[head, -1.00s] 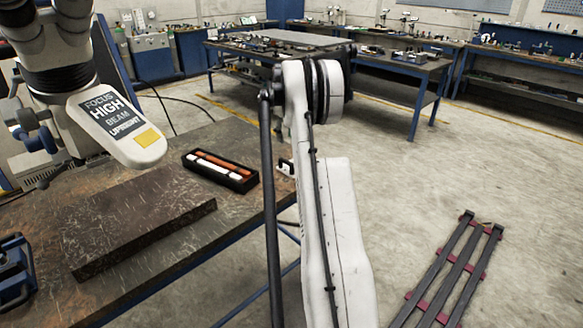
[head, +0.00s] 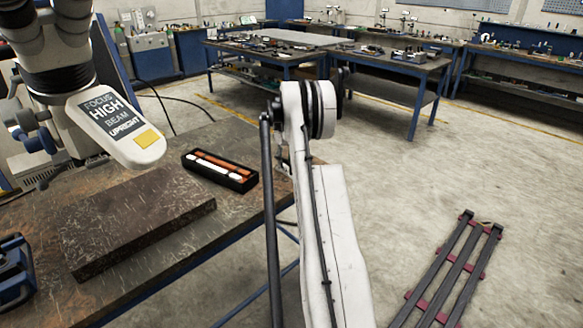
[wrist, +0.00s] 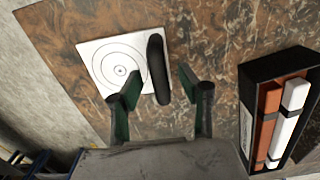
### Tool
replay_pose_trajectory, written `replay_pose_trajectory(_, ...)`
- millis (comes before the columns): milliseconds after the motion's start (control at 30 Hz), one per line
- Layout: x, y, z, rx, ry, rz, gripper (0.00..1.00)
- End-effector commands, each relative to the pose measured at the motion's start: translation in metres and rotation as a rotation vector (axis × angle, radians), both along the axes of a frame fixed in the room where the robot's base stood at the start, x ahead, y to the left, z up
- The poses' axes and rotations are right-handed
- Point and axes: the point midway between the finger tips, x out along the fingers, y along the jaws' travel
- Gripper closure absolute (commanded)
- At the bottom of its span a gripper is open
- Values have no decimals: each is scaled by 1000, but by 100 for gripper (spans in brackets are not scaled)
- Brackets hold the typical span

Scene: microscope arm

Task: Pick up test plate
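The test plate (wrist: 103,60) is a white square with black concentric rings, with a black bar-shaped handle (wrist: 156,62) at its right edge. It lies on the worn brown table in the wrist view. My gripper (wrist: 159,76) is open, with dark green finger pads on either side of the handle as seen in the picture. The left finger overlaps the plate's lower right corner in view. No contact shows, and the height of the fingers above the handle is hard to judge. In the head view my arm hides the gripper and plate.
A black case (head: 219,171) with orange and white rods lies right of the plate in the wrist view (wrist: 247,112). A thick dark slab (head: 135,220) and a microscope head (head: 117,125) are at the left. The table edge is near the plate.

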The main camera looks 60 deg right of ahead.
Motion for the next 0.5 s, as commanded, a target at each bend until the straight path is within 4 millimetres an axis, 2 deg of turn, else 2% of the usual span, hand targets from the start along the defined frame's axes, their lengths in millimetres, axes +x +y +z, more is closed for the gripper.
replay_pose_trajectory(100, 0, 0, -6, 0, 0, 0, 63)
replay_pose_trajectory(267, 0, 0, -6, 0, 0, 0, 63)
replay_pose_trajectory(500, 0, 0, -6, 0, 0, 0, 93)
